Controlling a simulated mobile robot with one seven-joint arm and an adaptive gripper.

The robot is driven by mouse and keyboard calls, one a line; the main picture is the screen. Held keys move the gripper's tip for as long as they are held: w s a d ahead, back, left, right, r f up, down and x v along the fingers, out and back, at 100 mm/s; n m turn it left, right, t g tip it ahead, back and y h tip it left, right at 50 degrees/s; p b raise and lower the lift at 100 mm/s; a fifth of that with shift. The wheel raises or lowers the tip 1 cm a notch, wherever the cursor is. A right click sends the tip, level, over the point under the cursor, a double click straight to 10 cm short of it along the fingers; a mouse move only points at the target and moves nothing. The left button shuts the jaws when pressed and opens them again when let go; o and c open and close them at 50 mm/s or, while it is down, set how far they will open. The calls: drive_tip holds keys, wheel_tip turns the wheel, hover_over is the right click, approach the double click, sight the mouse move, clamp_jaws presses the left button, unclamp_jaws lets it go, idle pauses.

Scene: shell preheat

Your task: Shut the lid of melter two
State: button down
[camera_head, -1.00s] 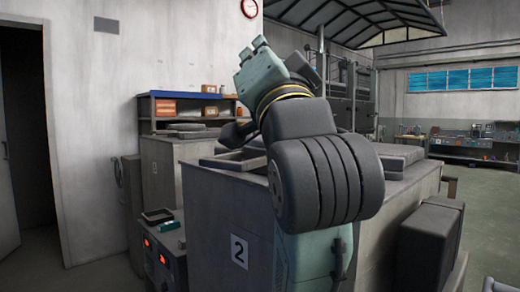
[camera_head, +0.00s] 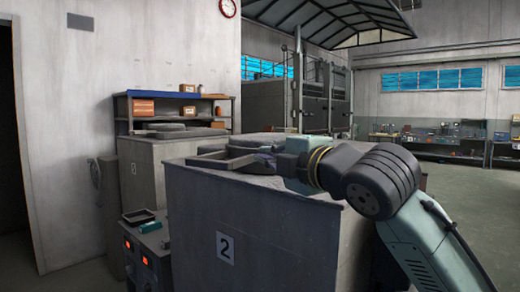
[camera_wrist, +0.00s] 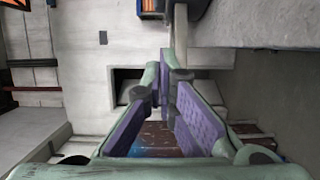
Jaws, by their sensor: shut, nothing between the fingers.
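Melter two (camera_head: 255,225) is the large grey box marked with a 2 in the head view. A dark rectangular frame (camera_head: 222,160) sits at the left of its top. Dark slab-like parts lie behind it; which of them is the lid, and how far it is open, I cannot tell. My gripper (camera_head: 264,160) is over the top of melter two, just right of the frame, pointing left. In the wrist view my gripper (camera_wrist: 172,75) shows purple finger pads, shut and empty. Whether it touches the frame is unclear.
Melter one (camera_head: 145,185) stands behind to the left, with dark parts on top. A control box (camera_head: 150,262) with red displays and a tray (camera_head: 138,216) stands beside melter two. Shelves (camera_head: 178,108) are against the wall. Open floor lies to the right.

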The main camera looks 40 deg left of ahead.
drive_tip(key=p+x, duration=0.1)
drive_tip(key=x, duration=0.2)
drive_tip(key=w+p+x, duration=0.1)
drive_tip(key=p+x, duration=0.1)
drive_tip(key=x, duration=0.2)
drive_tip(key=p+x, duration=0.1)
drive_tip(key=x, duration=0.2)
drive_tip(key=shift+w+r, duration=0.25)
drive_tip(key=shift+w, duration=0.15)
drive_tip(key=shift+w+a+f+p, duration=0.1)
drive_tip(key=shift+w+a+p, duration=0.1)
drive_tip(key=shift+w, duration=0.15)
drive_tip(key=shift+w+a+f+p, duration=0.1)
drive_tip(key=shift+w+p, duration=0.1)
drive_tip(key=shift+w, duration=0.15)
